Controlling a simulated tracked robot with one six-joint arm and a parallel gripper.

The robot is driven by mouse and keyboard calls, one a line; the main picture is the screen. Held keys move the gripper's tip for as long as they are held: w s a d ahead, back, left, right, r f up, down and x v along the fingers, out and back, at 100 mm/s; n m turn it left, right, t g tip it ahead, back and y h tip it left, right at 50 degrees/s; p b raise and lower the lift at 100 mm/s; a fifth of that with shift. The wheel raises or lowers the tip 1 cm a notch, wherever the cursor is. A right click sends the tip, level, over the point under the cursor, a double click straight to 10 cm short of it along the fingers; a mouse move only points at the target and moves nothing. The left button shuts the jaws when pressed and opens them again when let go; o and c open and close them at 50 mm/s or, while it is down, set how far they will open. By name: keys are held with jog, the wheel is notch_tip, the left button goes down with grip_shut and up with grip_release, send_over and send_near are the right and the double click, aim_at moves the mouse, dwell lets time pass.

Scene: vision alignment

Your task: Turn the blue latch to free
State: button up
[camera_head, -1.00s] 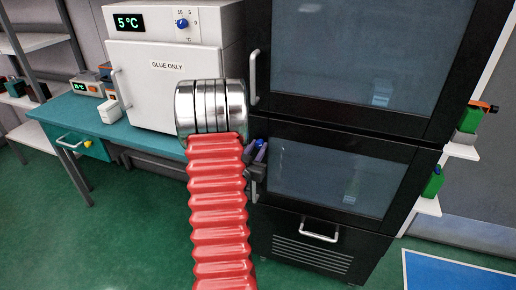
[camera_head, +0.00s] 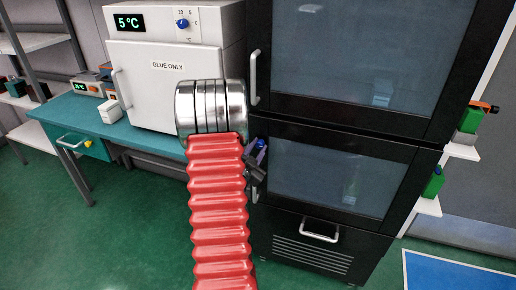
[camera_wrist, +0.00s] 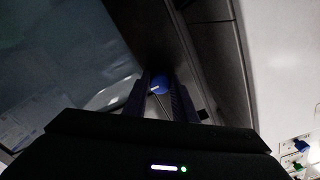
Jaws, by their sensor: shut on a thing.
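The blue latch (camera_head: 261,143) is a small round knob on the left edge of the lower door of the black cabinet. In the wrist view the blue latch (camera_wrist: 160,84) sits between my two dark fingers and has a pale line across its face. My gripper (camera_head: 257,157) is shut on the latch and looks tilted in the head view. My red ribbed arm and its metal rings hide part of the cabinet's left side. Finger contact is dark and hard to see in the wrist view (camera_wrist: 159,88).
The black cabinet (camera_head: 335,228) has two glass doors, with an upper door handle (camera_head: 254,78) above my gripper and a lower drawer handle (camera_head: 319,236). A white "GLUE ONLY" box (camera_head: 150,85) stands on a teal bench (camera_head: 75,112) to the left. Green floor is open in front.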

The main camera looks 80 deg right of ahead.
jog(key=shift+f, duration=0.15)
jog(key=o, duration=1)
jog(key=shift+o, duration=0.2)
jog(key=shift+a, duration=0.1)
jog(key=w+a, duration=0.1)
jog(key=a, duration=1.2)
jog(key=shift+w+a, duration=0.15)
jog(key=shift+a, duration=0.15)
